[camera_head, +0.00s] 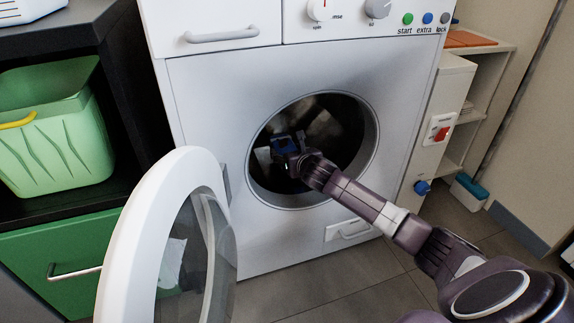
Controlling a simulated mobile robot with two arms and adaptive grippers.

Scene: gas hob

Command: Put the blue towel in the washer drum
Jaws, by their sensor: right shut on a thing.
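The washer (215,105) stands in front of me with its round white door (140,240) swung open to the left. Its dark drum (345,125) is open to view. My right arm reaches in from the lower right, and my right gripper (284,157) is inside the drum opening. The gripper is shut on the blue towel (284,142), of which only a small dark blue patch shows in the shadow. The gripper and wrist hide the rest of it. I cannot tell whether the towel touches the drum wall. My left gripper is not in view.
A green basket (60,130) with a yellow handle sits on a black shelf at the left, above a green drawer (50,255). A white shelf unit (490,75) stands at the right. Grey tiled floor (345,295) is clear in front of the washer.

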